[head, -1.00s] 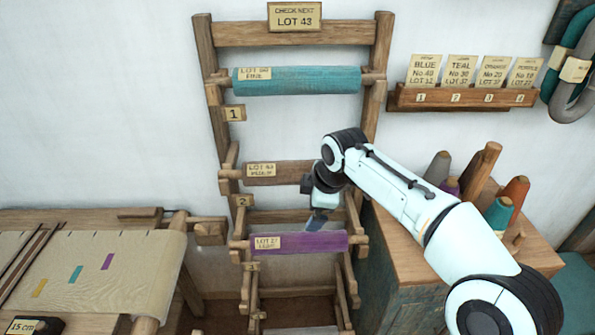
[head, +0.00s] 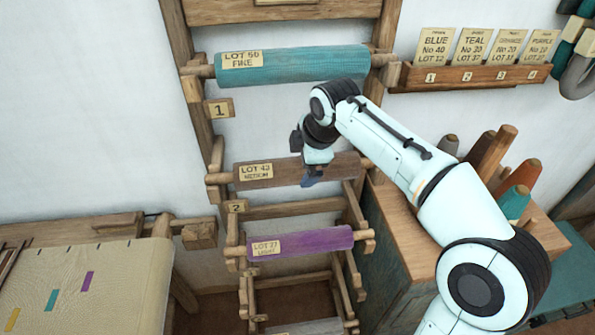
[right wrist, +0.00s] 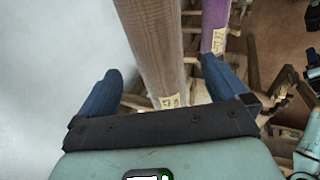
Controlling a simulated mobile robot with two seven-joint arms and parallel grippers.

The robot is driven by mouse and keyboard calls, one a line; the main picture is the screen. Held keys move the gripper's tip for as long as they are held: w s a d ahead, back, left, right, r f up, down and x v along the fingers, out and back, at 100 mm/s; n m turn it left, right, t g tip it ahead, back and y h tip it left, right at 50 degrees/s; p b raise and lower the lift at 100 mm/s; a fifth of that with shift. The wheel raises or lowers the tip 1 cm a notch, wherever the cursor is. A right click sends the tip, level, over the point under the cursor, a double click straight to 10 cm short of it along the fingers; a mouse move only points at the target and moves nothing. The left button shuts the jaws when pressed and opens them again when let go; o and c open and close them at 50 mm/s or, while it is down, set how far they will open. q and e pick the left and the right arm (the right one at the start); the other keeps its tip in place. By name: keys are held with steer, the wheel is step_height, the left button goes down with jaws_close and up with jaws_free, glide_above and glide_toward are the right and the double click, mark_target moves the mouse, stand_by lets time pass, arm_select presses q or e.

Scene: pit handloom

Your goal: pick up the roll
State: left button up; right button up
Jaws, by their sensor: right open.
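A brown roll (head: 290,171) with a "LOT 43 MEDIUM" tag lies across the second level of a wooden rack. My left gripper is out of view.
The wooden rack (head: 200,130) stands against a white wall. A loom with beige cloth (head: 110,285) is at the lower left. A cabinet (head: 400,250) with thread cones (head: 518,180) stands at the right, below a card holder (head: 470,77).

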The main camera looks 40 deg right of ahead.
mark_target(299, 168)
steer(key=shift+x, duration=0.8)
steer(key=x, duration=0.5)
steer(key=shift+d, duration=0.1)
steer(key=shift+r, duration=0.15)
steer(key=c, duration=1.5)
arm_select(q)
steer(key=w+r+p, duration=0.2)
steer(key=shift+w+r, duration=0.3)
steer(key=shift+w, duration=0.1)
arm_select(e)
step_height(299, 168, up, 10)
steer(key=shift+c, duration=0.3)
